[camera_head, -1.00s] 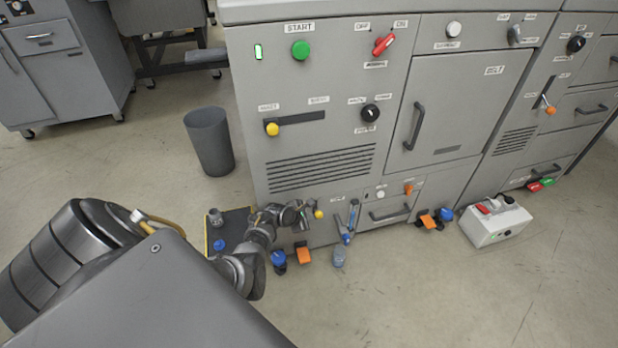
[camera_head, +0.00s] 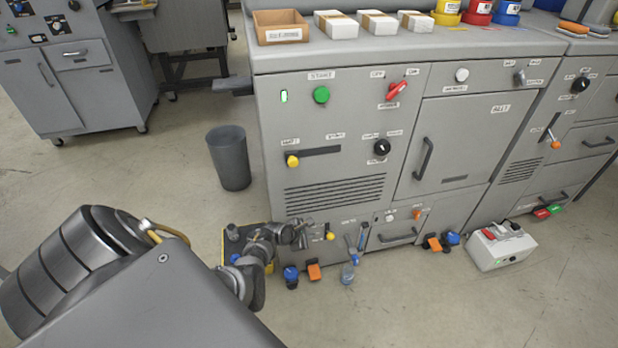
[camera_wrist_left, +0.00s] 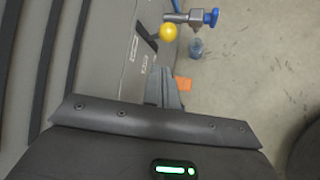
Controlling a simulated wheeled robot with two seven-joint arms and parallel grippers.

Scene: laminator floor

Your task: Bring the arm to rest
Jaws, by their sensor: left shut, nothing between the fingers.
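My left arm comes in from the lower left in the head view. Its gripper (camera_head: 303,236) is low in front of the grey laminator (camera_head: 335,190), just left of a small yellow knob (camera_head: 330,236). In the left wrist view the fingers (camera_wrist_left: 163,84) are together with nothing between them. The yellow knob (camera_wrist_left: 168,32) shows beyond the fingertips, apart from them. My right gripper is in neither view.
A dark bin (camera_head: 229,158) stands left of the machine.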

